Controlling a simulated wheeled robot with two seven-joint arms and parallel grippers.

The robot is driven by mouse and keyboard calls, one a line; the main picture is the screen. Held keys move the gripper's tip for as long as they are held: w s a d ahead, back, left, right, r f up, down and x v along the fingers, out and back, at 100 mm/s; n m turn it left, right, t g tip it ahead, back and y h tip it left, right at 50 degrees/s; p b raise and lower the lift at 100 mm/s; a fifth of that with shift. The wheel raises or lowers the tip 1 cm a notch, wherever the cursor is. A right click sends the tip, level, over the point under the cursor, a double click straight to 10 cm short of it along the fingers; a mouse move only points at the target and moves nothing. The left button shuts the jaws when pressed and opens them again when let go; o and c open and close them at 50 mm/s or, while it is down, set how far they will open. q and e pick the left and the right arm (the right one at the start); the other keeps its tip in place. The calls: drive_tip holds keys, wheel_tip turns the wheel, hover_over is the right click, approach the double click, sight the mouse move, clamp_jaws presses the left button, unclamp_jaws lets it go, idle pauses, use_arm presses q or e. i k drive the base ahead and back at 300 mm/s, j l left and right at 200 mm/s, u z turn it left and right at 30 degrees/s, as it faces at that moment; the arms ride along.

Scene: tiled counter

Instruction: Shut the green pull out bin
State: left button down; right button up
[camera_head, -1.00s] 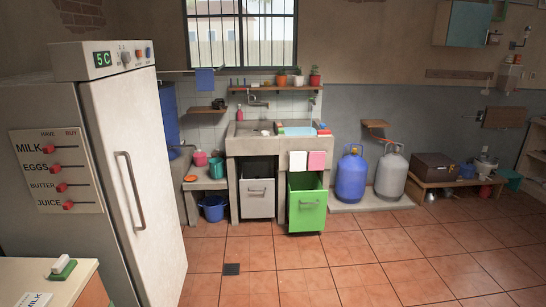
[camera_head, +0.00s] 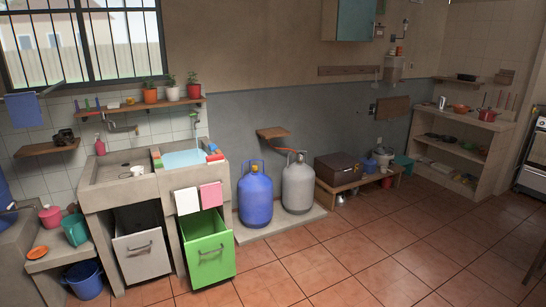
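The green pull out bin (camera_head: 211,259) is under the right part of the concrete sink counter (camera_head: 97,196). It is pulled out, with its open top and inside showing and a handle on its front. A white pull out bin (camera_head: 144,257) is beside it on the left, also standing out with a dark gap above it. A white cloth (camera_head: 187,202) and a pink cloth (camera_head: 211,196) hang from the counter edge above the green bin. Neither of my grippers is in view.
A blue gas cylinder (camera_head: 255,198) and a grey one (camera_head: 298,186) stand on a low slab right of the green bin. A blue bucket (camera_head: 85,280) is on the floor at the left. The tiled floor (camera_head: 370,260) in front and right is clear.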

sight(207, 245)
drive_tip(key=i+z, duration=0.4)
drive_tip(key=i, duration=1.75)
drive_tip(key=i+l+u, duration=0.15)
drive_tip(key=i+u, duration=0.25)
drive_tip(key=i+l+u, duration=0.25)
drive_tip(key=i+u, duration=0.2)
drive_tip(key=i+l+u, duration=0.6)
drive_tip(key=l+u, duration=0.25)
